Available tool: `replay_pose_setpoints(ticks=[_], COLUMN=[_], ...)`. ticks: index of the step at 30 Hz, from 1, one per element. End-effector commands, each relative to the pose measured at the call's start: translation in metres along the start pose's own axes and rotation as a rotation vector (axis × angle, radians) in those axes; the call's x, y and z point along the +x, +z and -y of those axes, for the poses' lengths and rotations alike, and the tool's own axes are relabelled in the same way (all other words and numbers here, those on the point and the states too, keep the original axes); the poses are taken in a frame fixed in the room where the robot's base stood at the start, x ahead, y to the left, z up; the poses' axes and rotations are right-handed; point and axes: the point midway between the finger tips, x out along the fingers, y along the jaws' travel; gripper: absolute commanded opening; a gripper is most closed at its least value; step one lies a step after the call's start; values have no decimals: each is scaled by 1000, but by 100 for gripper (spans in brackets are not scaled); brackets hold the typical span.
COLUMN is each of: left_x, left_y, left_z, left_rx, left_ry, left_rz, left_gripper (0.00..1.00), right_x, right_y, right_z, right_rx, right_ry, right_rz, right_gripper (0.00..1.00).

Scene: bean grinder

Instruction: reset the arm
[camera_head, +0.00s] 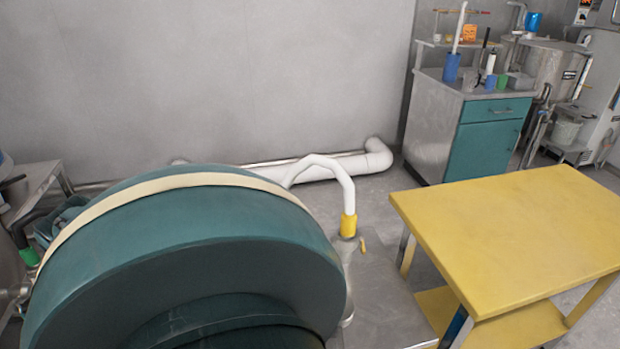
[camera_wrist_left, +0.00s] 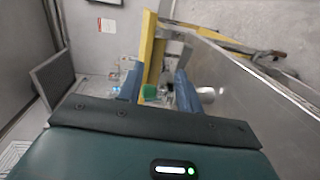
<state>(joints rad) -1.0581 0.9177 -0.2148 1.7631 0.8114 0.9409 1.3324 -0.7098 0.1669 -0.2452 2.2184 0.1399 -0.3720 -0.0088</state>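My left gripper (camera_wrist_left: 158,80) shows only in the left wrist view. Its two blue-grey fingers stand apart with a gap between them. Nothing is held; a small green thing (camera_wrist_left: 149,92) shows through the gap in the background. The dark teal wrist housing fills the bottom of that view. In the head view neither gripper can be seen. A large teal rounded shape with a cream band fills the lower left there and hides what lies behind; I cannot tell whether it is part of me. My right gripper is in neither view.
A yellow table (camera_head: 520,230) with a bare top stands at the right. Behind it is a cabinet (camera_head: 486,140) holding blue and green cups. White pipes (camera_head: 340,168) run along the wall. A grey panel (camera_wrist_left: 265,90) lies close to the gripper's right in the wrist view.

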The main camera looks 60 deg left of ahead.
Motion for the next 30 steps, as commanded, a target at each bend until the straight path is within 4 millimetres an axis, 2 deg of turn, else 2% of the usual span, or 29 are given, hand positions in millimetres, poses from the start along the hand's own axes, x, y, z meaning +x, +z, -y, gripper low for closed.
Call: replay_pose_setpoints(ticks=[9, 30], left_x=[0, 0], left_y=[0, 0], left_z=[-1, 1], left_rx=[0, 0], left_ry=[-2, -3], left_rz=[-2, 0], left_gripper=[35, 35], right_x=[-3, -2], right_y=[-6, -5], right_z=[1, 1], right_rx=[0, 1], right_ry=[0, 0], right_rz=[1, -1], right_gripper=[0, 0])
